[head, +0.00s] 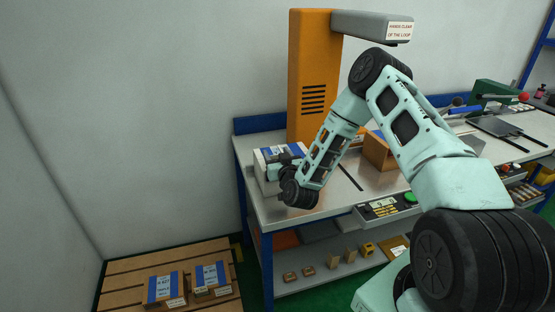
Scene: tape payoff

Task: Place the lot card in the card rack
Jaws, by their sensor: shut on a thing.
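My gripper (276,172) is at the left end of the bench, low in front of a white block with a blue top band (280,152). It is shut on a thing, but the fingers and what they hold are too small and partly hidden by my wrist. I cannot make out the lot card for certain. I cannot pick out the card rack for certain either.
An orange column (311,75) with a grey overhead arm (362,25) stands on the bench (335,200). A brown carton (379,152) sits behind my forearm. A pallet (128,272) with two taped boxes is at lower left. Small parts lie on the lower shelf (330,282).

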